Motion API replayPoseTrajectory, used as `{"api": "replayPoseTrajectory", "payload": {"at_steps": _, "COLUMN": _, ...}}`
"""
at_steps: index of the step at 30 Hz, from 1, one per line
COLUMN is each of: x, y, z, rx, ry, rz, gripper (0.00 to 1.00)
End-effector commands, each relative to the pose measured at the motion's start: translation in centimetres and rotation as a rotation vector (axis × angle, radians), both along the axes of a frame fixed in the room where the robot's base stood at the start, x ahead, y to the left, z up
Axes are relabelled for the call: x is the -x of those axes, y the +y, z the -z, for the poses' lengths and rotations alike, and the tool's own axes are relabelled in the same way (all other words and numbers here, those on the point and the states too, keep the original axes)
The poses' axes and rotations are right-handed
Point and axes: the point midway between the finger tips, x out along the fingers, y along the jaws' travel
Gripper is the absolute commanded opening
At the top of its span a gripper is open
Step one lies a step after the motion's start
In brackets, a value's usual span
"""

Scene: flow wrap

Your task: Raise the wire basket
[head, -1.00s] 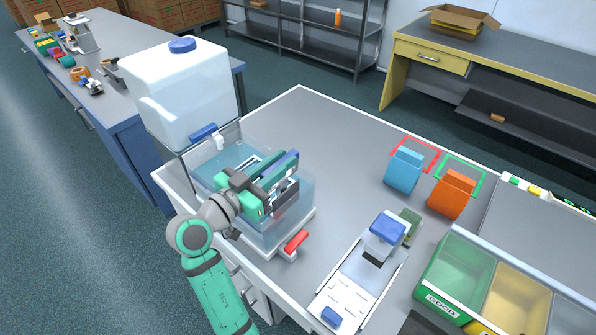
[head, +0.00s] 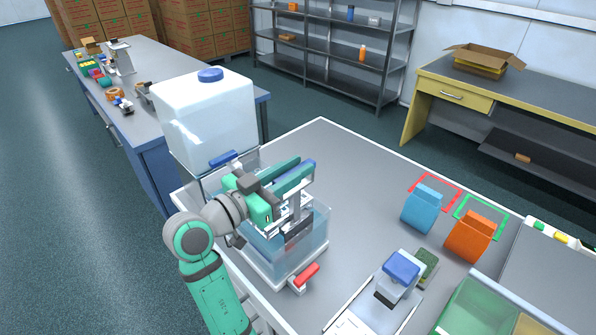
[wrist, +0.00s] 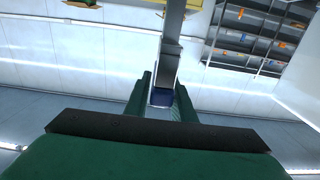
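My gripper (head: 300,170) is above the clear water-filled tank (head: 268,278) in the head view. Its fingers are shut on the blue grip (head: 309,165) of the wire basket's handle. In the wrist view, the blue grip (wrist: 162,97) sits between the two green fingers, with a grey bar (wrist: 170,55) running up from it. The handle's upright (head: 295,203) goes down from the grip into the tank. The wire basket's body is low in the tank, partly hidden by my gripper and the tank wall; a dark piece (head: 298,231) shows near it.
A white water container (head: 205,120) with a blue cap stands behind the tank. A red-handled valve (head: 306,276) sticks out at the tank's front. Blue (head: 422,210) and orange (head: 468,237) packs stand at the right. The table's middle (head: 350,190) is clear.

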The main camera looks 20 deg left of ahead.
Motion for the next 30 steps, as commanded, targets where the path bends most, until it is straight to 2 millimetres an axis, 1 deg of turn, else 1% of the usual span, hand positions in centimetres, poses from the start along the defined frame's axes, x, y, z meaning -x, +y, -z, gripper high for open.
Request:
{"api": "replayPoseTrajectory", "payload": {"at_steps": 1, "x": 0.0, "y": 0.0, "z": -0.2, "rx": -0.002, "ry": -0.005, "rz": -0.001, "gripper": 0.35}}
{"api": "replayPoseTrajectory", "payload": {"at_steps": 2, "x": 0.0, "y": 0.0, "z": -0.2, "rx": -0.002, "ry": -0.003, "rz": -0.001, "gripper": 0.38}}
{"api": "replayPoseTrajectory", "payload": {"at_steps": 10, "x": 0.0, "y": -0.1, "z": 0.1, "rx": -0.002, "ry": 0.002, "rz": 0.001, "gripper": 0.38}}
{"api": "replayPoseTrajectory", "payload": {"at_steps": 14, "x": 0.6, "y": 0.3, "z": 0.1, "rx": -0.002, "ry": 0.002, "rz": 0.000, "gripper": 0.38}}
{"api": "replayPoseTrajectory", "payload": {"at_steps": 17, "x": 1.8, "y": 1.1, "z": 0.1, "rx": -0.003, "ry": 0.002, "rz": -0.003, "gripper": 0.38}}
{"api": "replayPoseTrajectory", "payload": {"at_steps": 27, "x": 7.2, "y": 4.1, "z": 0.1, "rx": -0.003, "ry": 0.001, "rz": -0.004, "gripper": 0.38}}
{"api": "replayPoseTrajectory", "payload": {"at_steps": 30, "x": 8.3, "y": 4.7, "z": 0.1, "rx": -0.002, "ry": 0.001, "rz": -0.002, "gripper": 0.38}}
